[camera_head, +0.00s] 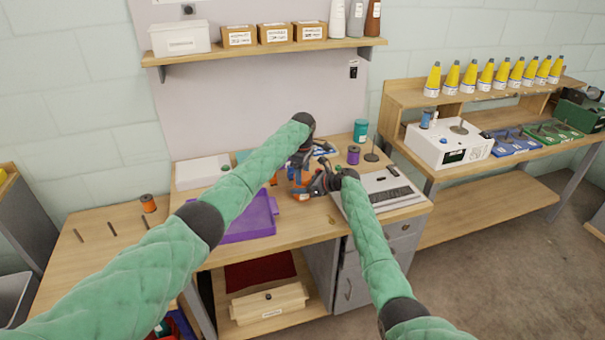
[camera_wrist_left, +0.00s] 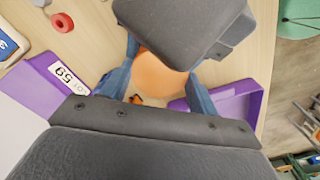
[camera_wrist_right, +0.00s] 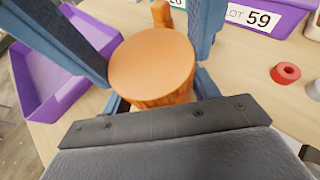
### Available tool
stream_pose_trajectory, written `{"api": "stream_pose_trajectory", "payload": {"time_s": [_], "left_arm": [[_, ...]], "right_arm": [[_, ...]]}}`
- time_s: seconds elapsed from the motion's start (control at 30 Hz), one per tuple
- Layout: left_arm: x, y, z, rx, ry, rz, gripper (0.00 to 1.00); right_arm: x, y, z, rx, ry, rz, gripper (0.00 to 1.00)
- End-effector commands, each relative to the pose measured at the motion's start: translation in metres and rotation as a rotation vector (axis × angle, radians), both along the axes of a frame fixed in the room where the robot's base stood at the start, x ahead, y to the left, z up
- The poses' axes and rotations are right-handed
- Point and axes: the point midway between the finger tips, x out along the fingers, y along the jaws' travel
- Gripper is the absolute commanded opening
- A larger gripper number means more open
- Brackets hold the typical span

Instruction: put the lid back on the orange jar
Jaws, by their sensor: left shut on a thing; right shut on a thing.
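The orange jar (camera_head: 301,190) is at the middle of the workbench, between my two grippers. The orange lid (camera_wrist_right: 153,60) shows as a flat round top with a ribbed side in the right wrist view. My left gripper (camera_head: 298,172) comes in from above and is shut on the lid. My right gripper (camera_head: 316,184) comes in from the right and is shut on the jar, lower down. In the left wrist view, a dark grey gripper block covers part of the orange round shape (camera_wrist_left: 155,78). The seam between lid and jar is hidden, so I cannot tell whether they touch.
A purple tray (camera_head: 250,222) with a lot label lies left of the jar. A keyboard-like device (camera_head: 385,190) is at the right, with a purple spool (camera_head: 353,155) and a teal jar (camera_head: 360,131) behind. A red ring-shaped piece (camera_wrist_right: 285,73) lies on the bench.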

Motion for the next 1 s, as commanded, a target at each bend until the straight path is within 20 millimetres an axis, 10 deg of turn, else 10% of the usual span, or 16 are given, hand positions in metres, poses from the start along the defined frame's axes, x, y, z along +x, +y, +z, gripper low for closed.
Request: {"api": "stream_pose_trajectory", "payload": {"time_s": [0.4,0.8,0.83,1.0], "left_arm": [[0.0010,0.0012,0.0001,0.000,-0.003,-0.506,0.32],[0.0011,0.0016,0.0003,0.000,-0.003,-0.563,0.32],[0.0012,0.0016,0.0003,0.000,-0.003,-0.563,0.62],[0.0009,0.0012,0.0001,0.000,-0.002,-0.563,0.82]], "right_arm": [[-0.0007,0.0003,-0.0008,0.000,0.001,0.002,0.00],[-0.0009,0.0005,-0.0010,0.000,0.001,0.002,0.00],[-0.0009,0.0005,-0.0010,0.000,0.001,0.002,0.00],[-0.0008,0.0005,-0.0010,0.000,0.001,0.002,0.00]]}}
